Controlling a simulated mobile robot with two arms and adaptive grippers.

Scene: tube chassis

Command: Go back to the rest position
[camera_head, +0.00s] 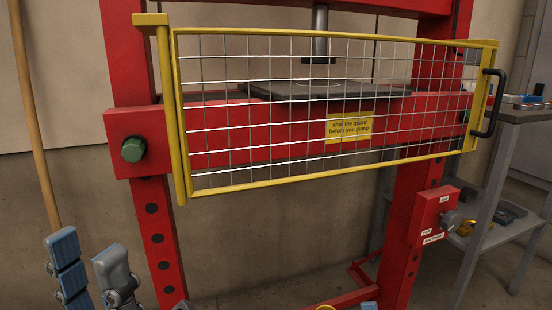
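My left gripper (87,248) is at the lower left corner. One finger with blue-grey pads and one grey finger point upward with a gap between them, and nothing is seen in the gap. It is in front of the red press frame (165,245), apart from the guard. A small blue-grey piece at the bottom edge may be a tip of my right gripper (369,305); the rest of it is out of frame. The yellow mesh guard (335,180) spans the front of the press, with a black handle (489,103) at its right end.
A yellow sign (349,127) shows at the guard. A red control box (433,215) with a grey knob is on the right column. A grey shelf table (516,118) with small items stands at the right. A wooden pole (35,120) leans at the left wall.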

